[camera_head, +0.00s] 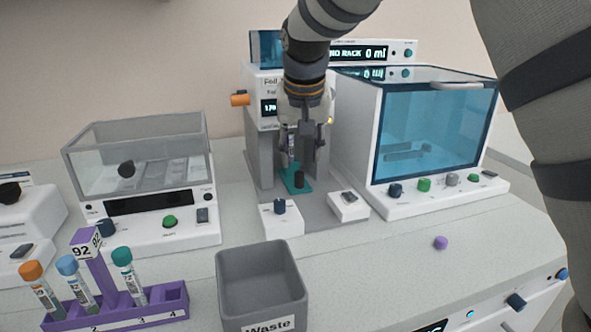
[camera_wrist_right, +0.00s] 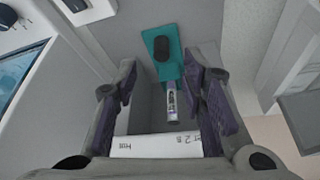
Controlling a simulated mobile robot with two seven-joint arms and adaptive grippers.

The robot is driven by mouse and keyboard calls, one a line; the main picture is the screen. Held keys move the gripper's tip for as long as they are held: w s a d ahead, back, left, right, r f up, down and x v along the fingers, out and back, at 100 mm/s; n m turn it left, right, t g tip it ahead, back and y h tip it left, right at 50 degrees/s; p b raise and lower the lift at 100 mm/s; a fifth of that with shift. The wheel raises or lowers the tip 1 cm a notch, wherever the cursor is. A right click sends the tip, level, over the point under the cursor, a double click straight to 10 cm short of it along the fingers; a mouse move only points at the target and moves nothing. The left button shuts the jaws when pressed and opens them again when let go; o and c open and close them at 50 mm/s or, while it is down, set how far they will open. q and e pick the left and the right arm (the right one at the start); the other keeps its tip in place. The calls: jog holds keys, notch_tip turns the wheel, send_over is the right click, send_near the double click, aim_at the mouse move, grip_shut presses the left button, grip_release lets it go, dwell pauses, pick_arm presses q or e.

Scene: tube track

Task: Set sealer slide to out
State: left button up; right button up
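The foil sealer (camera_head: 265,88) is the grey and white unit in the middle of the head view. Its teal slide (camera_head: 288,185) lies low between the sealer's grey side walls, with an upright black knob (camera_head: 299,183) on it. My left gripper is out of view.
A machine with a blue window (camera_head: 430,128) stands close right of the sealer. A clear-lidded machine (camera_head: 140,165) is at left. A grey waste bin (camera_head: 260,275) and purple tube rack (camera_head: 150,312) stand in front. A purple cap (camera_head: 440,243) lies on the counter.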

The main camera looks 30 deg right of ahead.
aim_at(300, 175)
jog(key=x, duration=0.7)
jog(key=shift+w+f+b, duration=0.15)
jog(key=shift+w+b, duration=0.05)
jog(key=shift+b, duration=0.1)
jog(key=shift+c, duration=0.6)
grip_shut()
